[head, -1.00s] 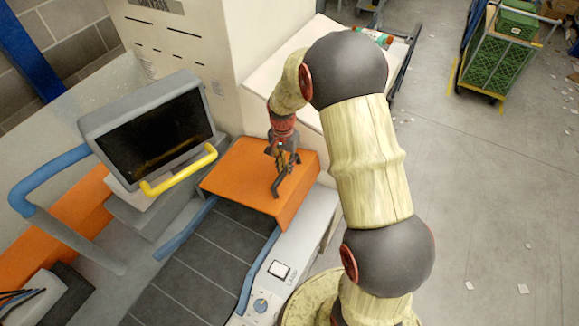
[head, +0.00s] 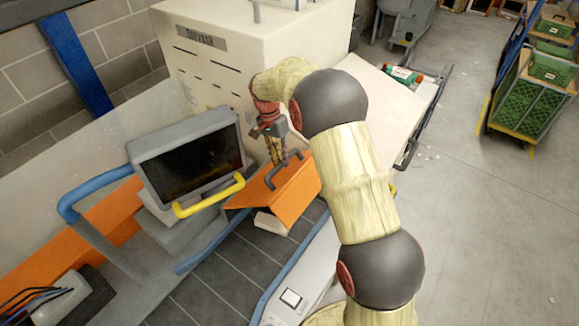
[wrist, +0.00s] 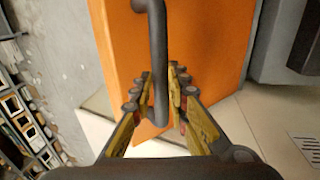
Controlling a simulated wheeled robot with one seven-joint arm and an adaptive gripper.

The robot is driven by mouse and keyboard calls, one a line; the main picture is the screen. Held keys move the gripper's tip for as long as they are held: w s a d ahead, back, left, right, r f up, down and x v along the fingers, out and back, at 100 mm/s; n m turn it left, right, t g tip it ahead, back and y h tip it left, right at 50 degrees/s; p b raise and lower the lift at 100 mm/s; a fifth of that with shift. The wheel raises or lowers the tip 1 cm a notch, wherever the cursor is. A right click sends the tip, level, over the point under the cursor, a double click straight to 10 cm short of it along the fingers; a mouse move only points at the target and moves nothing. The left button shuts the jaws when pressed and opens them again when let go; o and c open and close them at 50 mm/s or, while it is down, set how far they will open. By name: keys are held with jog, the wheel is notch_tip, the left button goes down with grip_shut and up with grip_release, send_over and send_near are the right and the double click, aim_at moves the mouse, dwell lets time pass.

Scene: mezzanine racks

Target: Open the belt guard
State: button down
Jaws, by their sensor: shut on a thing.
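The belt guard (head: 297,198) is an orange cover over the dark belt (head: 225,280). It is tilted up, with its near edge raised off the belt. Its dark grey bar handle (head: 283,173) stands on the orange face. My gripper (head: 277,160) is shut on this handle. In the wrist view, the fingers of my gripper (wrist: 160,98) lie on both sides of the handle (wrist: 158,60), with the orange guard (wrist: 205,40) behind. A pale box-like object (head: 271,222) shows under the raised edge.
A monitor (head: 190,160) with a yellow bar (head: 210,196) stands close left of the guard. A tall cream cabinet (head: 215,65) rises behind. Blue rails (head: 290,262) flank the belt. A cart with green crates (head: 540,95) stands far right on open floor.

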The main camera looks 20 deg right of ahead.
jog(key=shift+w+a+f, duration=0.15)
jog(key=shift+w+a, duration=0.15)
jog(key=shift+a, duration=0.05)
jog(key=c, duration=2.1)
grip_release()
jog(key=shift+f, duration=0.1)
jog(key=shift+c, duration=0.2)
jog(key=shift+o, duration=1.2)
jog(key=shift+w+a, duration=0.15)
jog(key=shift+w, duration=0.15)
jog(key=shift+o, duration=0.9)
jog(key=shift+s, duration=0.1)
notch_tip(320, 180, up, 12)
jog(key=w+a, duration=0.1)
jog(key=w, duration=0.1)
jog(key=shift+c, duration=0.4)
